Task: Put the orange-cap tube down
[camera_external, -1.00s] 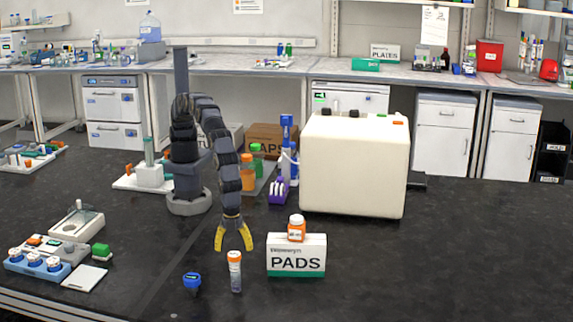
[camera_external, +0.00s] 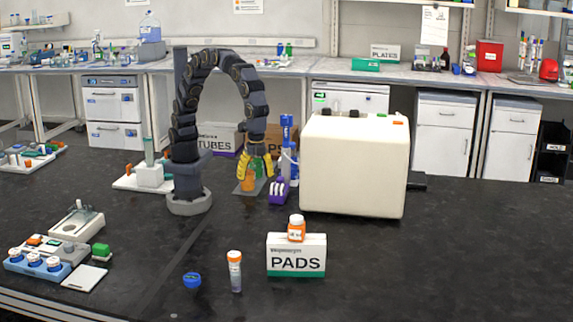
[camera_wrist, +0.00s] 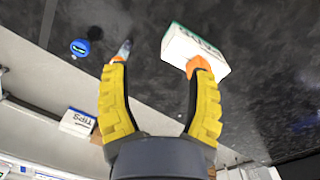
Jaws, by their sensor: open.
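The orange-cap tube (camera_external: 235,272) stands upright by itself on the dark bench, left of the PADS box. In the wrist view, the tube (camera_wrist: 124,48) shows just beyond the tip of the left finger, which overlaps its orange cap. My gripper (camera_external: 256,172) has yellow fingers, spread apart and empty. In the external view it hangs from the arched arm in front of the orange and green bottles, well behind the tube. My gripper's fingers also show in the wrist view (camera_wrist: 158,72), with nothing between them.
The PADS box (camera_external: 296,256) carries an orange-capped bottle (camera_external: 297,229). A small blue item (camera_external: 192,280) lies left of the tube. A cream machine (camera_external: 354,165), blue pipette (camera_external: 287,150) and purple rack (camera_external: 278,190) stand to the right of my gripper. The bench's right front is clear.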

